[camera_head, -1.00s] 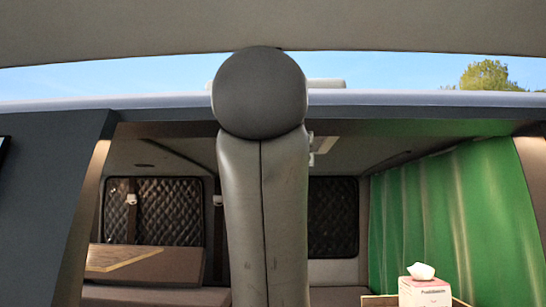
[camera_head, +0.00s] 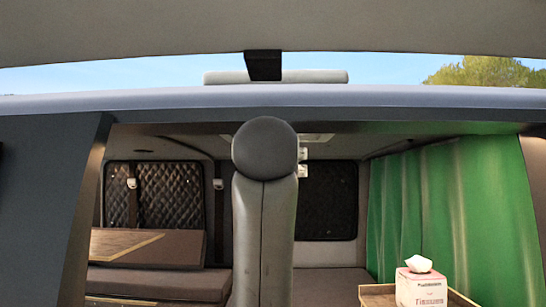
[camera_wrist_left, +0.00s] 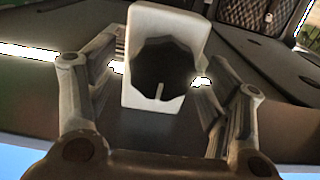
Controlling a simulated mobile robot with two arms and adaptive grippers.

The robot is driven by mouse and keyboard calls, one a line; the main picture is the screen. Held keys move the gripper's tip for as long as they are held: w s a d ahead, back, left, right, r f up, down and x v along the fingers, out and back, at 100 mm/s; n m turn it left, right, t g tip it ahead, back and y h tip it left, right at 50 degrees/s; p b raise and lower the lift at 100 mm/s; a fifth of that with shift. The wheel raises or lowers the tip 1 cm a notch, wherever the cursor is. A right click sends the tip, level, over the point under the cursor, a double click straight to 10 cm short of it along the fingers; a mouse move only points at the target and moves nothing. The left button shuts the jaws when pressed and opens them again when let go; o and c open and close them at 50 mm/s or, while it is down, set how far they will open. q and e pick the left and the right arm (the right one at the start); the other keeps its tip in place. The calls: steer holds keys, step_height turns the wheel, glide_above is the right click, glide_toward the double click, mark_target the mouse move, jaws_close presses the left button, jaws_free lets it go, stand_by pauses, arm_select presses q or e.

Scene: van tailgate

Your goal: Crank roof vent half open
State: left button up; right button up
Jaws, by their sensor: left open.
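The raised lid of the roof vent (camera_head: 325,76) shows as a pale slab above the van roof in the head view. Part of a pale vent frame (camera_head: 318,138) shows on the ceiling inside, with small white parts beside my arm. In the left wrist view a white housing with a dark, faceted round knob (camera_wrist_left: 160,68) stands between the fingers of my left gripper (camera_wrist_left: 158,88). The gripper is open, one finger on each side; I cannot tell whether either touches. In the head view my arm hides this gripper. My right gripper is in neither view.
The roof edge (camera_head: 420,96) crosses above the opening. A wooden table (camera_head: 150,244) stands inside at left. A green curtain (camera_head: 450,210) hangs at right, with a tissue box (camera_head: 421,288) on a wooden tray (camera_head: 378,298) before it. Quilted dark panels (camera_head: 170,195) line the back.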

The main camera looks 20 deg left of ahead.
arm_select(q)
steer(key=shift+a, duration=0.1)
steer(key=c, duration=1.1)
steer(key=shift+o, duration=0.2)
